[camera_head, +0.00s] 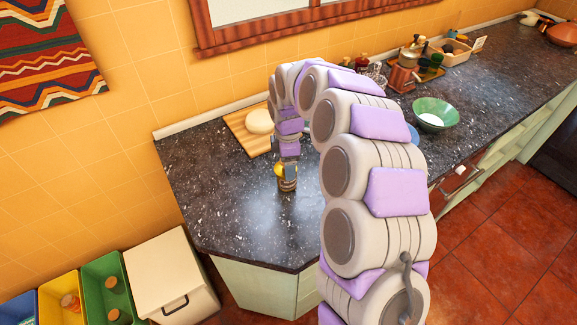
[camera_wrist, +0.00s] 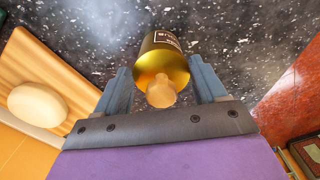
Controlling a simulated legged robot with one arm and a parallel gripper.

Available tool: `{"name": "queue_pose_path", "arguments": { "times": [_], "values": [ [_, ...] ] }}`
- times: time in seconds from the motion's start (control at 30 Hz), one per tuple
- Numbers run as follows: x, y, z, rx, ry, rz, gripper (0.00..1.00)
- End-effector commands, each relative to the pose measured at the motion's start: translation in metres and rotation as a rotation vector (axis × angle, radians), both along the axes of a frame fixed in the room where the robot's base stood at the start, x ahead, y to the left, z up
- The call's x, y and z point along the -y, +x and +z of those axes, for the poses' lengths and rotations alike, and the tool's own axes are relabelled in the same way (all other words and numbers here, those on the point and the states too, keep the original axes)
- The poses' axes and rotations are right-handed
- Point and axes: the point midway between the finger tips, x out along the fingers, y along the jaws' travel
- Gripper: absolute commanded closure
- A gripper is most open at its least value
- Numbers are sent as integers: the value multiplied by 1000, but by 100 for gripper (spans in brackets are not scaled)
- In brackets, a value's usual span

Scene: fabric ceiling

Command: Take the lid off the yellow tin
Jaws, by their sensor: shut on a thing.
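The yellow tin (camera_wrist: 158,42) is a shiny gold can with a dark label, seen from above in the wrist view. Its rounded gold lid (camera_wrist: 150,64) has a pale knob (camera_wrist: 161,92) facing the camera. My gripper (camera_wrist: 160,70) is shut on the lid, with one grey-blue finger at each side. In the head view my gripper (camera_head: 287,175) is low over the near part of the dark counter, and the tin (camera_head: 287,186) is small and partly hidden by it. Whether the lid sits on the body or is lifted a little, I cannot tell.
A wooden board (camera_head: 238,125) with a pale round thing (camera_head: 259,121) lies by the wall, left of my gripper. A green bowl (camera_head: 434,115) stands further right. Bins (camera_head: 107,290) stand on the floor left of the counter (camera_head: 225,205). The counter's front left is clear.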

Motion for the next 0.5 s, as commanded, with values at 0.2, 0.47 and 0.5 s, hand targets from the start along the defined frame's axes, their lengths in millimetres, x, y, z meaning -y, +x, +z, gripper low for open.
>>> {"name": "queue_pose_path", "arguments": {
  "times": [0.2,0.47,0.5],
  "values": [
    [1,0,-2,-3,2,0,59],
    [2,0,5,-3,2,0,59],
    [2,0,8,-3,1,0,59]
  ]
}}
